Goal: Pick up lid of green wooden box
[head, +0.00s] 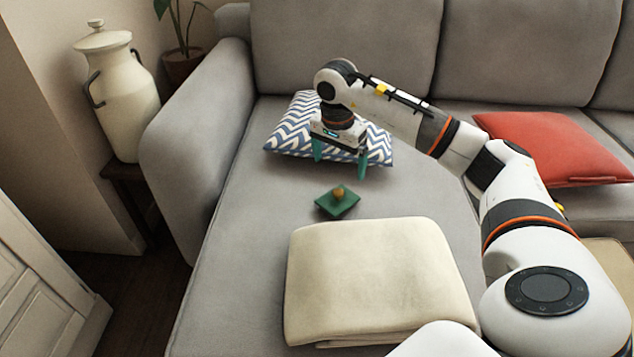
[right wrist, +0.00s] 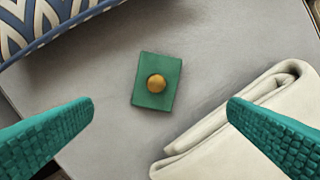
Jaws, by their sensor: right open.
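The green lid (head: 338,203), with a round golden-brown knob on top, lies on the grey sofa seat between the patterned pillow and the folded blanket. In the right wrist view the green lid (right wrist: 143,97) shows from above, near the middle of the picture and ahead of the fingers. No box body can be made out beneath it. My right gripper (head: 340,165) is open and empty above the seat, with its teal fingers pointing down, behind the lid and in front of the pillow. Its two fingers also frame the right wrist view (right wrist: 160,125). My left gripper is not in view.
A blue and white zigzag pillow (head: 287,137) lies behind my right gripper. A folded cream blanket (head: 375,280) lies in front of the lid. A red pillow (head: 555,150) is at the right. A cream jar (head: 125,100) stands left of the sofa arm. The seat around the lid is clear.

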